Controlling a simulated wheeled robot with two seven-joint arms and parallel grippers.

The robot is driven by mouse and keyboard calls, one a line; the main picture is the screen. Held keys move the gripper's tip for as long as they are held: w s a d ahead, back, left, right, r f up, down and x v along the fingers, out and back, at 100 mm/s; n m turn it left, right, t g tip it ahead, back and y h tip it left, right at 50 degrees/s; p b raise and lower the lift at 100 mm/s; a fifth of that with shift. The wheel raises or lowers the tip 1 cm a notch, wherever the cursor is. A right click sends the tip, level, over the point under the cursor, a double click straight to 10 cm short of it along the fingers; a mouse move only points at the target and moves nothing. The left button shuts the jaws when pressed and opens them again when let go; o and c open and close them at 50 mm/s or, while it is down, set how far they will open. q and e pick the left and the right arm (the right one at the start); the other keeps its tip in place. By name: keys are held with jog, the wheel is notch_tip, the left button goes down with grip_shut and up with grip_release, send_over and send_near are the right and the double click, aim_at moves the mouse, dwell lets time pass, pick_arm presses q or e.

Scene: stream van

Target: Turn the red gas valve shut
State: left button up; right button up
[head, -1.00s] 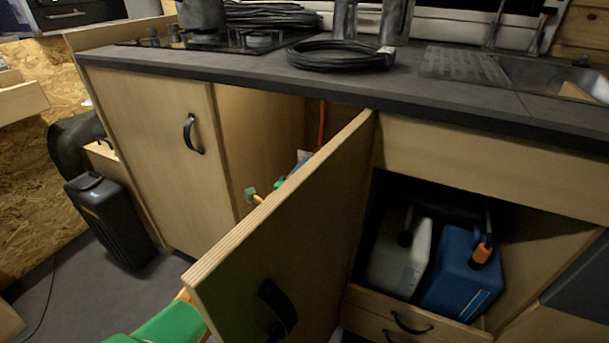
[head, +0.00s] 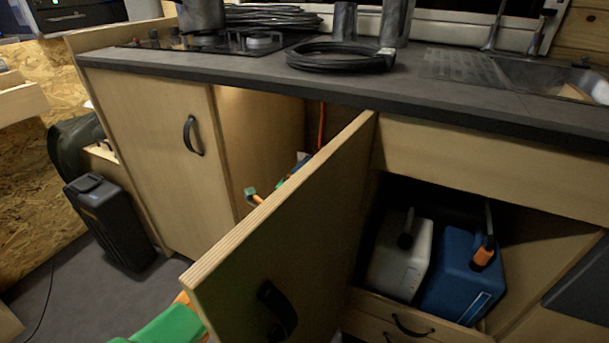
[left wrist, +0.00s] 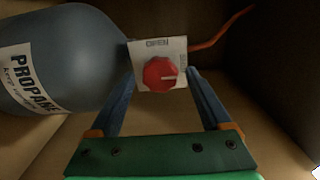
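The red gas valve (left wrist: 160,74) is a round knob with a white pointer mark toward the right. It sits on a white plate (left wrist: 146,50) with small lettering along its top edge, beside a grey propane bottle (left wrist: 65,60). My left gripper (left wrist: 162,80) reaches into the cabinet with its two blue fingers apart, one on each side of the knob; I cannot tell whether they touch it. In the head view the open cabinet door (head: 290,235) hides the valve and most of my left gripper. My right gripper is in neither view.
An orange hose (left wrist: 225,30) runs from behind the plate to the upper right. The worktop (head: 230,65) overhangs the cabinet. A white canister (head: 400,255) and a blue canister (head: 462,275) stand in the open compartment to the right. A black case (head: 110,220) stands on the floor at left.

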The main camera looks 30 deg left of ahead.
pick_arm(q)
jog(key=s+p, duration=0.3)
jog(key=s, duration=0.4)
jog(key=shift+d, duration=0.2)
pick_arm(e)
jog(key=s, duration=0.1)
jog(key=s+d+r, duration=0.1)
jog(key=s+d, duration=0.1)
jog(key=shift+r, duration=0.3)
